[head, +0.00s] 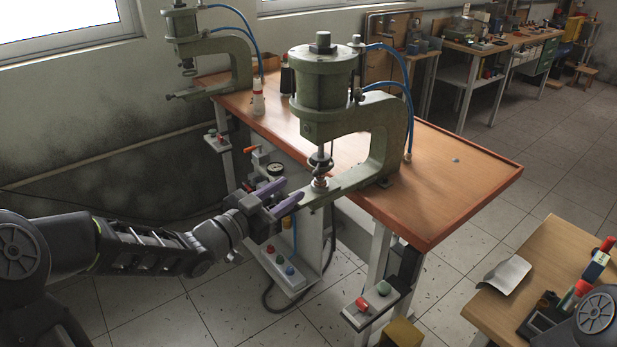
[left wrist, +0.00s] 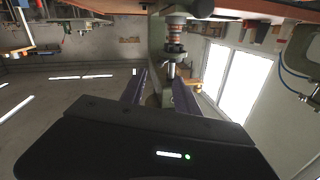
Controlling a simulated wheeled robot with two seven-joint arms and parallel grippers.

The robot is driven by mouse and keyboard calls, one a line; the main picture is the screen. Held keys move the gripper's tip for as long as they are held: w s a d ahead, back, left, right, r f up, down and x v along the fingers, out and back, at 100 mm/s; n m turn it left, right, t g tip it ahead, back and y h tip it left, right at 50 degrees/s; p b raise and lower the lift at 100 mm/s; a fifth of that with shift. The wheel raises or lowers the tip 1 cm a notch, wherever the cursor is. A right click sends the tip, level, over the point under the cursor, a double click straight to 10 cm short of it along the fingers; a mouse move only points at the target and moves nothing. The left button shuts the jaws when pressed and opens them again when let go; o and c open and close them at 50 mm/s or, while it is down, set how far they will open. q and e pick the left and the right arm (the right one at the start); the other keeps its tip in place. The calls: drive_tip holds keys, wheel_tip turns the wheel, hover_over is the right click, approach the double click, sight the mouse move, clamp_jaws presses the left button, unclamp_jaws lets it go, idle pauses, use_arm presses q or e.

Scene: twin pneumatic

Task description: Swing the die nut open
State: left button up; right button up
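The green pneumatic press (head: 325,95) stands at the near edge of the wooden bench. Its silver rod and dark collar (head: 319,161) hang above a small ringed metal die part (head: 320,183) on the lower jaw. I take this part for the die nut; it also shows in the left wrist view (left wrist: 176,32), where the picture looks upside down. I cannot tell whether it is swung aside. My left gripper (head: 291,191) is open, its two purple-grey fingers pointing toward the die from the left. They look apart from it. My right gripper is out of view.
A second green press (head: 235,55) stands at the bench's far end. Blue hoses (head: 410,100) run behind the near press. A button box (head: 370,302) is below the wooden bench (head: 460,195). A side table (head: 540,265) with tools is at the lower right.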

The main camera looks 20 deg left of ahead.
sight(313, 175)
use_arm(q)
drive_tip(key=p+x, duration=0.1)
drive_tip(key=x, duration=0.6)
drive_tip(key=shift+w+d, duration=0.2)
drive_tip(key=shift+w, duration=0.15)
drive_tip(key=shift+c, duration=0.6)
clamp_jaws()
idle(0.8)
